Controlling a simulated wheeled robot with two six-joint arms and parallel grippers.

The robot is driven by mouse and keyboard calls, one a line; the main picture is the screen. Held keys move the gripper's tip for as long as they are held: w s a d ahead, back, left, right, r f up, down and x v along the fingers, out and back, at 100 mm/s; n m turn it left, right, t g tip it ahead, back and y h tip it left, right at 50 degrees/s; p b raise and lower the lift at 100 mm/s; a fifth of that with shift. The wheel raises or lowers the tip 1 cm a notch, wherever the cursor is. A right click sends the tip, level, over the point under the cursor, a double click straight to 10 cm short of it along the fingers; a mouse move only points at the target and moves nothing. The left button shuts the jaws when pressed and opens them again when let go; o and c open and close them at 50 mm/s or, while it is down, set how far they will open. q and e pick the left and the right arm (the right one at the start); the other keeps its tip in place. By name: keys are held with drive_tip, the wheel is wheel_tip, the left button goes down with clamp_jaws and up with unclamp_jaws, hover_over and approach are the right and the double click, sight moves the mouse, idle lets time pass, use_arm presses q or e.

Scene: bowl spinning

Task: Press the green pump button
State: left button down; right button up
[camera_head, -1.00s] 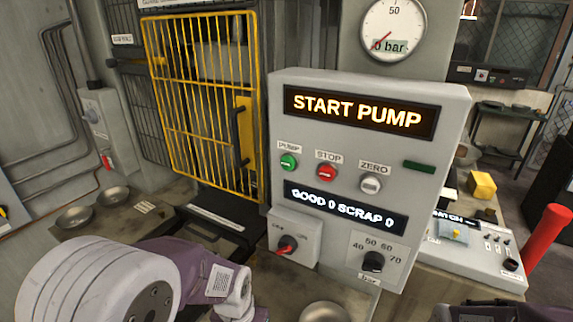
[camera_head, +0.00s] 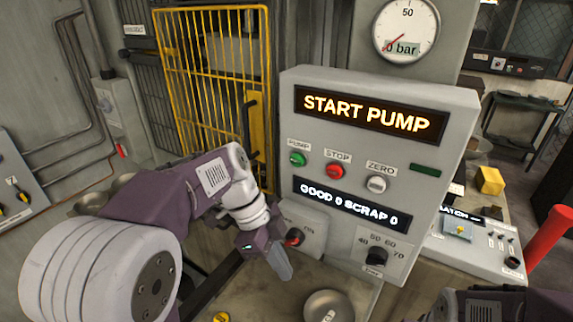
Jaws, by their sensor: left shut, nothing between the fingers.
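The green pump button (camera_head: 298,159) sits at the left of a button row on the grey control panel (camera_head: 455,150), under the label PUMP. The red stop button (camera_head: 335,171) and the pale zero button (camera_head: 376,184) are to its right. The panel's upper display (camera_head: 368,115) reads START PUMP. My left gripper (camera_head: 288,276) is shut and empty, pointing down below and left of the button row, in front of the red-handled switch (camera_head: 294,237). It is apart from the green button, which is fully visible. My right gripper is not visible; only part of an arm shows at the bottom right.
A yellow barred gate (camera_head: 215,85) stands left of the panel. A pressure gauge (camera_head: 407,30) above reads about 0 bar. A dial (camera_head: 376,257) sits low on the panel. A metal bowl (camera_head: 328,307) is on the bench below. A red post (camera_head: 548,238) stands at right.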

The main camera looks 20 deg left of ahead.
sight(296, 160)
use_arm(q)
drive_tip(key=w+a+r+t+p, duration=0.1)
drive_tip(key=a+r+p, duration=0.1)
drive_tip(key=r, duration=0.7)
drive_tip(key=w+a+r+m+t+p, duration=0.1)
drive_tip(key=w+a+r+t+p, duration=0.1)
drive_tip(key=r, duration=0.6)
drive_tip(key=w+a+r+m+t+h+p, duration=0.1)
drive_tip(key=a+r+p, duration=0.3)
drive_tip(key=r, duration=0.5)
drive_tip(key=shift+w+a+r+t, duration=0.25)
drive_tip(key=shift+a+r+t, duration=0.1)
drive_tip(key=shift+t, duration=0.15)
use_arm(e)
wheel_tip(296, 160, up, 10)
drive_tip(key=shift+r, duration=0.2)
use_arm(q)
drive_tip(key=w+d+f+p, duration=0.4)
drive_tip(key=w+d+f, duration=0.2)
drive_tip(key=w+f, duration=0.1)
drive_tip(key=shift+w+f, duration=0.25)
drive_tip(key=shift+f, duration=0.25)
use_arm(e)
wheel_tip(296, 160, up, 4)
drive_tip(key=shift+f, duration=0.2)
